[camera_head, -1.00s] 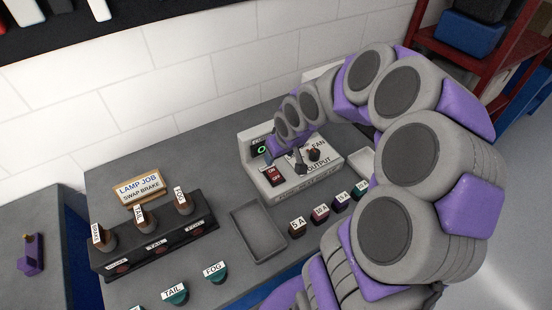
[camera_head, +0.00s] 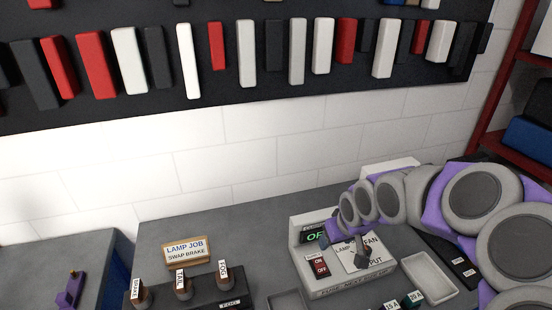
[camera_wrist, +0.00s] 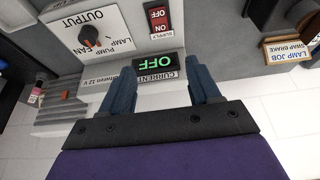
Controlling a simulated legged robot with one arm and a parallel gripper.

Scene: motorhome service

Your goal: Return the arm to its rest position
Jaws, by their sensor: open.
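My arm (camera_head: 470,200) reaches in from the right in the head view, grey and purple, bent over the bench. My gripper (camera_wrist: 155,85) shows in the wrist view with its two blue-grey fingers apart and nothing between them. In that view the fingers lie over a white control unit, with the display reading OFF (camera_wrist: 156,64) seen between them. The control unit (camera_head: 345,284) also shows in the head view, with a red ON/OFF supply switch (camera_head: 320,266) and an output panel partly hidden by the arm's end. Contact between gripper and unit cannot be told.
A LAMP JOB sign (camera_head: 185,250) reading SWAP BRAKE stands left on the bench, behind a dark rack (camera_head: 205,300) with labelled lamps. An empty grey tray (camera_head: 428,278) lies right of the unit. A red shelf (camera_head: 500,75) with blue bins stands at right.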

